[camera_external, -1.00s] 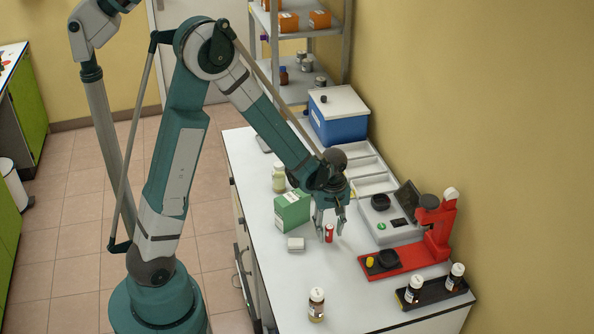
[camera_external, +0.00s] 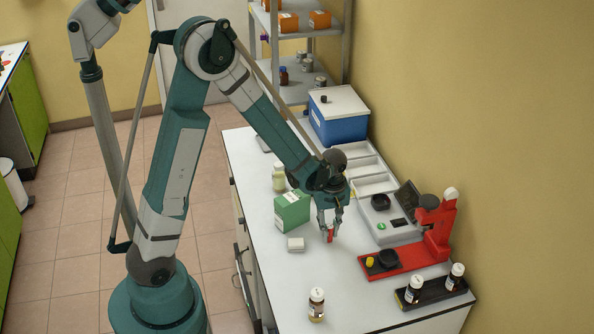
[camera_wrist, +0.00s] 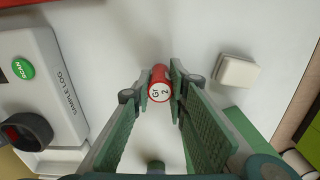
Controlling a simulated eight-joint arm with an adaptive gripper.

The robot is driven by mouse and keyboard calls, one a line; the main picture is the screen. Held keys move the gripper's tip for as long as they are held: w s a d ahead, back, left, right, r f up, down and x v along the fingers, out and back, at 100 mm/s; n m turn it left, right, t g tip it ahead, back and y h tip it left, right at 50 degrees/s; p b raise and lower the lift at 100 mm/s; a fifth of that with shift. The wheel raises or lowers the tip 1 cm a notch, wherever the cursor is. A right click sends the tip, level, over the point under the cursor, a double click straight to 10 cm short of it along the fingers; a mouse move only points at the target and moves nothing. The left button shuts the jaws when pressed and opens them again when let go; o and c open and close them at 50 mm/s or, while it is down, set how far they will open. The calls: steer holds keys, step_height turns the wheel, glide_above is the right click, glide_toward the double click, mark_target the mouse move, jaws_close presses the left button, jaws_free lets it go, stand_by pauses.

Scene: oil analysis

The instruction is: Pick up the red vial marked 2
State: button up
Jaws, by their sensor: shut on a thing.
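The red vial (camera_external: 330,236) has a white top face that reads "2" with letters beside it in the wrist view (camera_wrist: 160,84). My gripper (camera_external: 330,228) reaches down over the white bench, and its two fingers (camera_wrist: 161,88) are closed against the vial's opposite sides. In the external view the fingers partly cover the vial. The vial looks upright or slightly tilted, and I cannot tell whether its base touches the bench.
A green box (camera_external: 293,212) and a small white block (camera_external: 296,244) stand to the left. A red stand (camera_external: 410,262) and a grey device (camera_external: 396,230) are to the right. A brown bottle (camera_external: 317,304) stands in front, and a black tray (camera_external: 432,293) holds bottles.

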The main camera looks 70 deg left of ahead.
mark_target(329, 226)
steer(key=shift+r, duration=0.1)
steer(key=shift+r+p, duration=0.35)
steer(key=shift+r, duration=4.55)
